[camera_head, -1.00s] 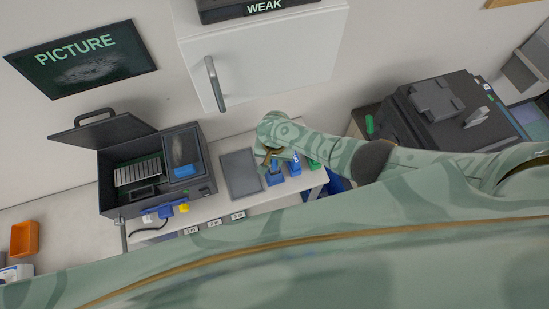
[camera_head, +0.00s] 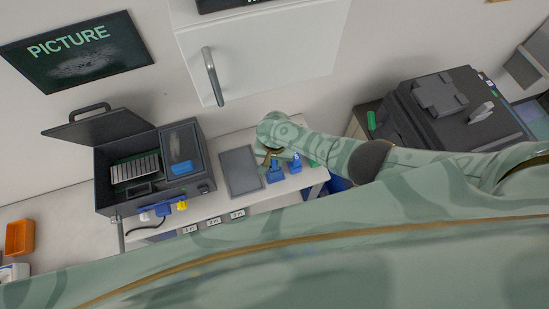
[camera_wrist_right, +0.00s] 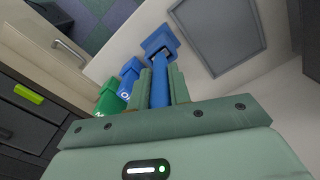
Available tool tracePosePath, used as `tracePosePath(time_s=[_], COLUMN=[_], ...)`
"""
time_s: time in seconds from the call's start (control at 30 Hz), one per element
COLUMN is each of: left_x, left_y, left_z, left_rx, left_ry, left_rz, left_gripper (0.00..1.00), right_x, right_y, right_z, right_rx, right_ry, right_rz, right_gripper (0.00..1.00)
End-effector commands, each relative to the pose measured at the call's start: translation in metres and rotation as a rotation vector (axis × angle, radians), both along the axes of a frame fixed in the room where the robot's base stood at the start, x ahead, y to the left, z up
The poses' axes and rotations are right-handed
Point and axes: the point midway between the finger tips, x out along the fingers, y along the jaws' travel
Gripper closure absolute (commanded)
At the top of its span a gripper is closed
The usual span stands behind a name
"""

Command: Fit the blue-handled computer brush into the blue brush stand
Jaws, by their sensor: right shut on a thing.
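My right gripper (camera_wrist_right: 160,90) is shut on the blue handle of the computer brush (camera_wrist_right: 161,88), which lies between its two green fingers. The far end of the brush reaches the dark opening of the blue brush stand (camera_wrist_right: 153,40); I cannot tell how far it is inside. The bristles are not visible. In the head view my right gripper (camera_head: 270,156) is over the table beside the blue stand (camera_head: 275,175), its fingers partly hidden by my wrist. My left gripper is not in view.
A lettered blue holder (camera_head: 295,166) and a green holder (camera_wrist_right: 108,101) stand beside the blue stand. A grey mat (camera_head: 240,171) lies left of it. An open black case (camera_head: 150,208) stands further left. A white cabinet (camera_head: 275,55) hangs above; a black machine (camera_head: 440,110) is right.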

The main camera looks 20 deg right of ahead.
Motion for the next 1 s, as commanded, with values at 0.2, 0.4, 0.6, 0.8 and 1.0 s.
tracePosePath(time_s=[0.2, 0.4, 0.6, 0.8, 1.0], left_x=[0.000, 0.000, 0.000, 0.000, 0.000], left_y=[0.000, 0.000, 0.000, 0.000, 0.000], left_z=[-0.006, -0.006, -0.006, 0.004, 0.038], left_rx=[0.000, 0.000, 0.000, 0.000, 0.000], left_ry=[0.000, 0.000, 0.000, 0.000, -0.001], left_rz=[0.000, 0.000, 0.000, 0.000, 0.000], left_gripper=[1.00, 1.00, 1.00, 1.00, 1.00], right_x=[0.000, 0.000, 0.000, 0.000, 0.000], right_y=[0.000, 0.000, 0.000, 0.001, 0.001], right_z=[-0.006, -0.007, -0.007, 0.006, 0.056], right_rx=[0.000, 0.000, 0.000, 0.001, 0.002], right_ry=[0.000, -0.001, 0.000, -0.002, -0.002], right_rz=[0.000, 0.000, 0.000, 0.000, 0.000], right_gripper=[0.99, 0.55, 0.55, 0.55, 0.55])
